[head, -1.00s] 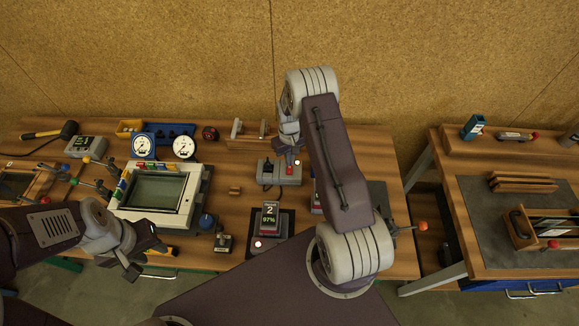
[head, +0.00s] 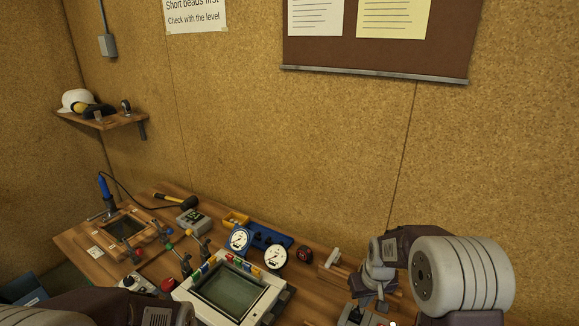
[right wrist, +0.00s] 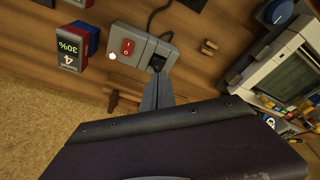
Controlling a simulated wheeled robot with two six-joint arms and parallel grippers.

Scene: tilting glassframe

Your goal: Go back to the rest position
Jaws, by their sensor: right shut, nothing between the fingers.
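My right gripper (head: 376,308) is low at the right of the head view, beside the wooden rack on the bench. In the right wrist view my right gripper (right wrist: 157,92) is shut and empty, with its tips by a grey switch box (right wrist: 137,50) that has a red rocker switch. I cannot tell whether they touch it. My left arm crosses the bottom left of the head view; its gripper is out of the picture.
A pale frame with a dark glass pane (head: 229,292) lies on the workbench. Two gauges, a hammer (head: 176,200) and a wooden frame (head: 125,229) stand around it. A block reading 30% (right wrist: 72,48) is near the switch box. A cork wall (head: 270,150) closes the back.

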